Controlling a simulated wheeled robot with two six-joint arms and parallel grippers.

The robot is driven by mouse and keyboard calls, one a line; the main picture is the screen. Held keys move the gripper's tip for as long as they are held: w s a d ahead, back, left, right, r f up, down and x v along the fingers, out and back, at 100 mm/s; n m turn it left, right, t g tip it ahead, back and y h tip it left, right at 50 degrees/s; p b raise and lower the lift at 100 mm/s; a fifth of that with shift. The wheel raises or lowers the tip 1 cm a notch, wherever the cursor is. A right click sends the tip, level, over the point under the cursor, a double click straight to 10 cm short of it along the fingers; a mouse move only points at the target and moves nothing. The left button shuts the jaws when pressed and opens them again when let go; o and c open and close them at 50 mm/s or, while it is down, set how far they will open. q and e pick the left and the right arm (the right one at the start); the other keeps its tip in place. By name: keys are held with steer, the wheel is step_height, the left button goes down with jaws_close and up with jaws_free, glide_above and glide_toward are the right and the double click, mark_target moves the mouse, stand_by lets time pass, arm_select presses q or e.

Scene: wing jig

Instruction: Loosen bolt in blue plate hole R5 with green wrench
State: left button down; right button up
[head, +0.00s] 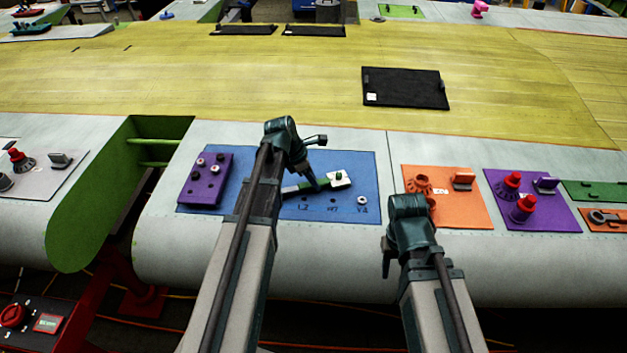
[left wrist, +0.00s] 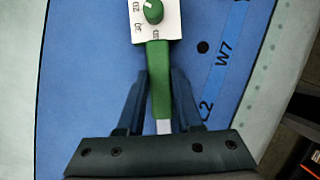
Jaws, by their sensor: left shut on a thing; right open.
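The blue plate (head: 240,195) lies on the grey wing skin in the middle of the head view; it also shows in the left wrist view (left wrist: 85,70). My left gripper (head: 316,186) is shut on the green handle of the wrench (head: 292,188), low over the plate. In the left wrist view the handle (left wrist: 160,85) runs between the fingers (left wrist: 160,100) up to a small white block (left wrist: 168,22) with a round green knob. Any bolt under the block is hidden, and I cannot read a hole label R5. My right gripper (head: 386,262) is open and empty, right of the plate's front edge.
A purple plate (head: 206,190) with several bolts sits on the blue plate's left. A silver bolt (head: 362,201) stands near its right edge. An open green-sided gap (head: 100,210) is at left.

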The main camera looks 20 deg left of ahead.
arm_select(q)
steer(key=shift+f+b, duration=0.3)
steer(key=shift+f, duration=0.1)
arm_select(e)
steer(key=shift+f, duration=0.45)
arm_select(q)
steer(key=shift+w+a+n+t+y, duration=0.35)
steer(key=shift+w+a+n, duration=0.55)
steer(key=shift+n, duration=0.3)
arm_select(e)
steer(key=shift+r, duration=0.1)
arm_select(q)
steer(key=shift+r, duration=0.1)
steer(key=shift+w+a+r+n+t+y, duration=0.15)
steer(key=shift+w+a+n+t+y, duration=0.2)
steer(key=shift+w+a+n, duration=0.7)
arm_select(e)
steer(key=shift+r, duration=0.15)
arm_select(q)
steer(key=shift+s+d, duration=0.2)
steer(key=shift+s, duration=0.05)
steer(key=shift+n, duration=0.25)
